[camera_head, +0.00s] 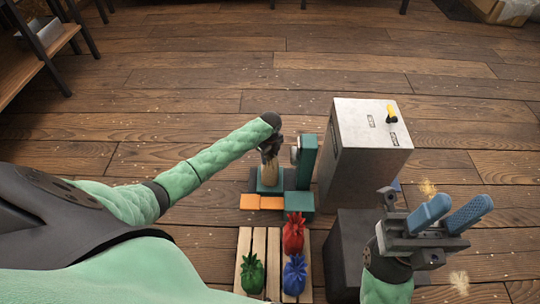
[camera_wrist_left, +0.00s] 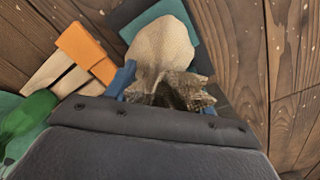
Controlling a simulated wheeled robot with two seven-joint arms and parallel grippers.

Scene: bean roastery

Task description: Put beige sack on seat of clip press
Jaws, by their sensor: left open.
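The beige sack (camera_head: 271,170) stands on the teal seat of the clip press (camera_head: 305,160), under my left gripper (camera_head: 268,150). In the left wrist view the round body of the sack (camera_wrist_left: 160,43) lies over the teal seat (camera_wrist_left: 200,25). My left gripper (camera_wrist_left: 165,85) is open, with its blue fingers on either side of the sack's gathered neck. Whether the fingers touch the neck is unclear. My right gripper (camera_head: 448,215) is open and empty at the right, its two blue fingers apart.
A slatted pallet (camera_head: 274,240) in front holds a red sack (camera_head: 293,232), a blue sack (camera_head: 295,275) and a green sack (camera_head: 252,273). Orange blocks (camera_head: 262,202) lie before the press. A grey cabinet (camera_head: 365,140) stands right of it. The floor behind is mostly clear.

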